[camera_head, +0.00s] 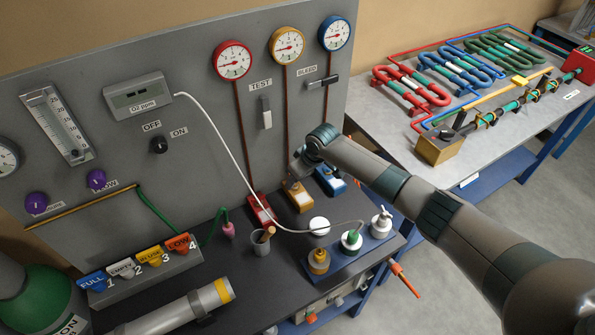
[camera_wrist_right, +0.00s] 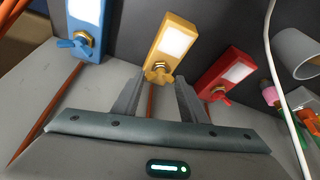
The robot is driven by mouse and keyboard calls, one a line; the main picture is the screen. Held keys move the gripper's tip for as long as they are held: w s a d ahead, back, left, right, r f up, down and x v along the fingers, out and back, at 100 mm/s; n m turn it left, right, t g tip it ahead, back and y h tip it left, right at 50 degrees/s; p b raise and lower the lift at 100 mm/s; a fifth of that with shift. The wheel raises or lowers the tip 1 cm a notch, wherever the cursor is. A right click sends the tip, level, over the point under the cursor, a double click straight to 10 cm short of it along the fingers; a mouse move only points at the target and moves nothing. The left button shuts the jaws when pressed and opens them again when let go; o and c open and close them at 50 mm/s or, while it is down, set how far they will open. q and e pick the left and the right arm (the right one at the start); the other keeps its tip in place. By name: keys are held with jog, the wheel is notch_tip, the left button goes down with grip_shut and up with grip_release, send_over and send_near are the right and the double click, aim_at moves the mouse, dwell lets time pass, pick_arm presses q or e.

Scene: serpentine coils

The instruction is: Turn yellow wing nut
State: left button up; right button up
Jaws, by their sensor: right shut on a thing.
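The yellow wing nut (camera_wrist_right: 160,75) sits on a brass fitting at the lower end of the yellow block (camera_wrist_right: 170,28) in the right wrist view. My right gripper (camera_wrist_right: 163,82) has its two fingers on either side of the nut and is shut on it. In the head view the yellow block (camera_head: 299,198) stands at the foot of the panel, below my right gripper (camera_head: 295,172); the wing nut cannot be made out there behind the gripper. My left gripper is not in view.
A blue block (camera_wrist_right: 86,25) and a red block (camera_wrist_right: 228,70), each with a wing nut, flank the yellow one. A white cable (camera_head: 238,160) hangs across the panel. Bottles stand in a blue tray (camera_head: 345,262) at the bench's front edge. Coils lie on another table (camera_head: 400,125).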

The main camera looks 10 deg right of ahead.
jog(key=shift+a+r+m+p, duration=0.1)
jog(key=shift+r+m+p, duration=0.05)
jog(key=shift+m+p, duration=0.55)
jog(key=shift+h, duration=0.3)
jog(key=shift+w, duration=0.1)
jog(key=o, duration=0.8)
jog(key=b+v, duration=0.5)
jog(key=v, duration=1.2)
jog(key=shift+s, duration=0.5)
